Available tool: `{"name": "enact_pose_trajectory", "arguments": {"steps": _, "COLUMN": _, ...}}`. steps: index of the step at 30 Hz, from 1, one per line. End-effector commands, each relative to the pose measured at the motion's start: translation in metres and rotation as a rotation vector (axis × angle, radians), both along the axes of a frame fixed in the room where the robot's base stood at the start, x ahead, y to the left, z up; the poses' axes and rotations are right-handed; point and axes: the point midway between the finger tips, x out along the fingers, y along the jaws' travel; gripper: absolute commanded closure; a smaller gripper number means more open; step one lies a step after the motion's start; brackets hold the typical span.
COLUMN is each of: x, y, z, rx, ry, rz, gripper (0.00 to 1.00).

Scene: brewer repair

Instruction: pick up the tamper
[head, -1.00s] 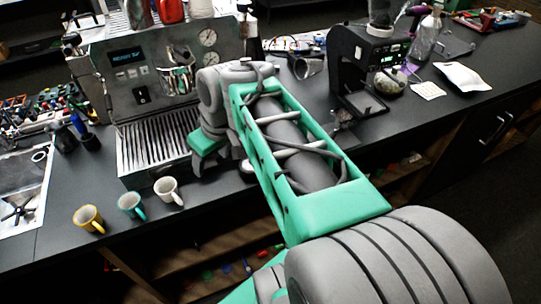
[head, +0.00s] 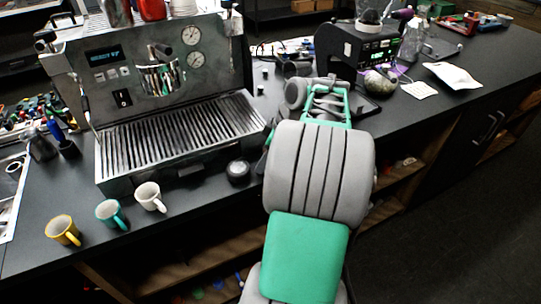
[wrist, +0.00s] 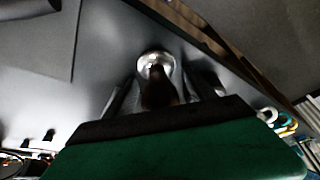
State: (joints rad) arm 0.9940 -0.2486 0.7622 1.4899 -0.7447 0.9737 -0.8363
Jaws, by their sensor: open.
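The tamper (wrist: 155,65) shows in the wrist view as a shiny round metal base with a dark handle pointing toward my gripper. My gripper (wrist: 163,84) is open, with one finger on each side of the dark handle. I cannot tell whether either finger touches it. In the head view my own arm hides the gripper, and I cannot make out the tamper there.
The espresso machine (head: 173,92) stands left of my arm, with a dark round piece (head: 238,171) by its tray. Yellow (head: 62,230), teal (head: 110,214) and white (head: 150,196) cups line the front edge. The black grinder (head: 345,48) stands behind my arm.

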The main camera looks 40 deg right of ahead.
Motion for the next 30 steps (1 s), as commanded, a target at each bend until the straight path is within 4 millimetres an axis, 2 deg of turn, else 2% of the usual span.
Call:
{"name": "enact_pose_trajectory", "arguments": {"steps": 6, "x": 0.0005, "y": -0.0002, "z": -0.0005, "rx": -0.001, "ry": -0.001, "rz": -0.002, "gripper": 0.37}}
{"name": "enact_pose_trajectory", "arguments": {"steps": 27, "x": 0.0002, "y": 0.0, "z": -0.0004, "rx": 0.0, "ry": 0.0, "rz": -0.001, "gripper": 0.94}}
{"name": "enact_pose_trajectory", "arguments": {"steps": 30, "x": 0.0002, "y": 0.0, "z": -0.0006, "rx": -0.001, "ry": 0.001, "rz": -0.001, "gripper": 1.0}}
